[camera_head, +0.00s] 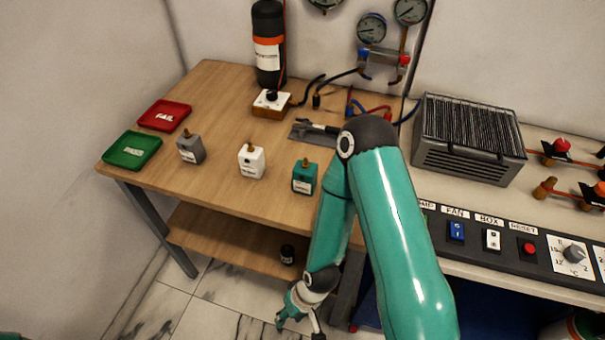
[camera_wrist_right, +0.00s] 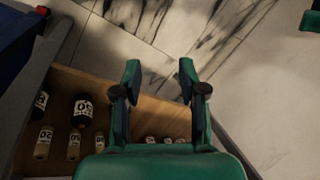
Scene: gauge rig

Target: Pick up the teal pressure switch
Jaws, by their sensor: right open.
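The teal pressure switch (camera_head: 305,177) stands upright on the wooden table, near its front edge, just left of my right arm in the head view. It has a brass fitting on top and a pale label on its front. My right gripper (camera_head: 297,320) hangs low in front of the table, below the tabletop and well apart from the switch. In the right wrist view the right gripper (camera_wrist_right: 160,85) is open, with nothing between its fingers. The switch does not show in that view. My left gripper is not in view.
A white switch (camera_head: 251,161) and a grey switch (camera_head: 191,149) stand left of the teal one. A green tray (camera_head: 132,150) and red tray (camera_head: 165,115) lie at the table's left. Several labelled bottles (camera_wrist_right: 83,112) stand on the lower shelf. A ribbed box (camera_head: 465,140) is right.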

